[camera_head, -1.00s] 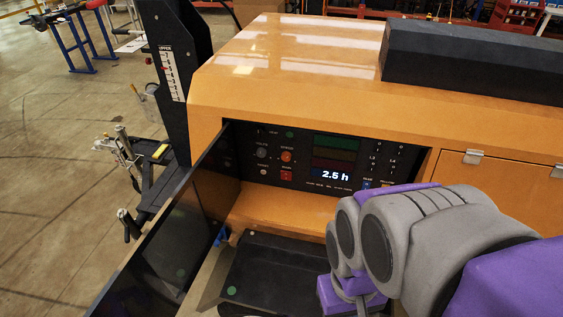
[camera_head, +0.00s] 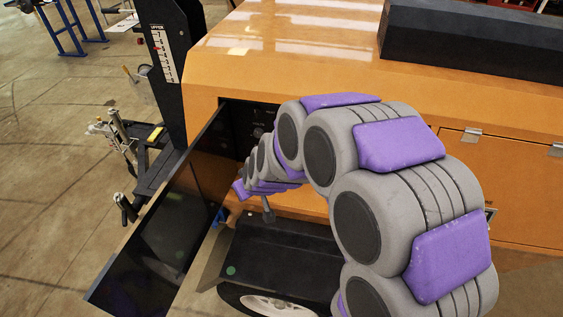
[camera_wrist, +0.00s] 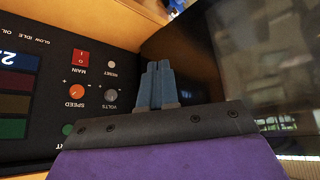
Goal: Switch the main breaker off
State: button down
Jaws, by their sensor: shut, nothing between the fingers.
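The main breaker is a red rocker switch (camera_wrist: 81,58) labelled MAIN on the black control panel (camera_wrist: 50,95), which the wrist view shows upside down. My gripper (camera_wrist: 157,66) has its blue-grey fingers closed together with nothing between them. In the wrist view the fingers are to the right of the switch, past the RESET button (camera_wrist: 111,64), and are not seen touching it. In the head view my arm covers most of the panel and hides the switch; only the panel's upper left corner (camera_head: 254,122) shows.
The open dark door (camera_head: 175,225) stands left of the panel recess; it is also close on the right in the wrist view (camera_wrist: 235,60). An orange SPEED knob (camera_wrist: 77,91) and a grey VOLTS knob (camera_wrist: 110,96) sit near the switch. Orange housing (camera_head: 300,75) surrounds the recess.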

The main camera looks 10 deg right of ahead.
jog(key=w+f+n+t+h, duration=0.25)
jog(key=w+f+t, duration=0.25)
jog(key=w+f, duration=0.6)
jog(key=d+f+n+t+h, duration=0.1)
jog(key=d+f+h, duration=0.1)
jog(key=d+f+n+t+h, duration=0.2)
jog(key=d, duration=0.1)
jog(key=d+f+n+t+h+b, duration=0.1)
jog(key=d+f+t+h, duration=0.1)
jog(key=f+h, duration=0.1)
jog(key=shift+w+d, duration=0.2)
jog(key=shift+d, duration=0.15)
jog(key=shift+s+d+r+n+t+h, duration=0.1)
jog(key=shift+s+d+n+t+h, duration=0.4)
jog(key=shift+n+t, duration=0.35)
jog(key=shift+y, duration=0.35)
jog(key=b+x, duration=0.3)
jog(key=x, duration=1)
jog(key=shift+w+d, duration=0.15)
jog(key=shift+w, duration=0.2)
